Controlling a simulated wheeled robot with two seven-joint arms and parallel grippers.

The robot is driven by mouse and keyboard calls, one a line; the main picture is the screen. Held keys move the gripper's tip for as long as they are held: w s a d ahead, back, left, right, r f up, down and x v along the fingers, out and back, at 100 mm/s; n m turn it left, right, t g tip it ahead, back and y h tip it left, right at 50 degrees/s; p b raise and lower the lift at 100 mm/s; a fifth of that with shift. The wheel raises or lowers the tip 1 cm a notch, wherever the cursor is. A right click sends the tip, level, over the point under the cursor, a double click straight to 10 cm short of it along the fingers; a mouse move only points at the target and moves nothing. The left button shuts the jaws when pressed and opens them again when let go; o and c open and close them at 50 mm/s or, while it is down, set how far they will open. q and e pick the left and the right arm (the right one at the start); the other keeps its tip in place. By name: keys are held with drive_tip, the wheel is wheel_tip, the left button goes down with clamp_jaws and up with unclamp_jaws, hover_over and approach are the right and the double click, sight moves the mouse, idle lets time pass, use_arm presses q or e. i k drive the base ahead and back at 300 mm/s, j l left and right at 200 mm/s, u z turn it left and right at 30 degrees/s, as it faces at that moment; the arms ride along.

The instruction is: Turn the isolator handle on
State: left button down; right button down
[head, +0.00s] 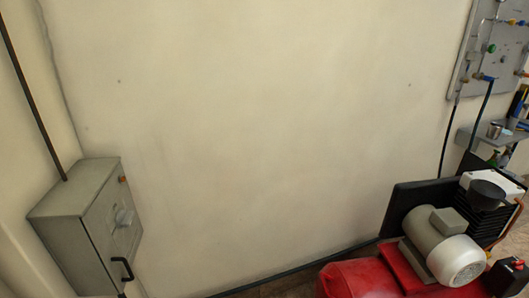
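A grey metal isolator box (75,215) is at the lower left, with its front face turned to the right and seen at a steep angle. A light grey raised part (124,218) sits on that face at mid height. A black handle (124,268) projects from the face near its lower edge. I cannot tell from this angle which of these two is the isolator handle, nor its on or off position. The box's lower end is cut off by the frame. Neither of my grippers is in view.
A compressor with a red tank (358,279) and a pale motor (443,245) stands at the lower right. A grey panel with pipes and valves (490,50) hangs at the upper right, above a small shelf (485,134). The wall (270,130) between is bare.

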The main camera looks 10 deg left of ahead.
sight(123, 219)
drive_tip(key=u, duration=1.25)
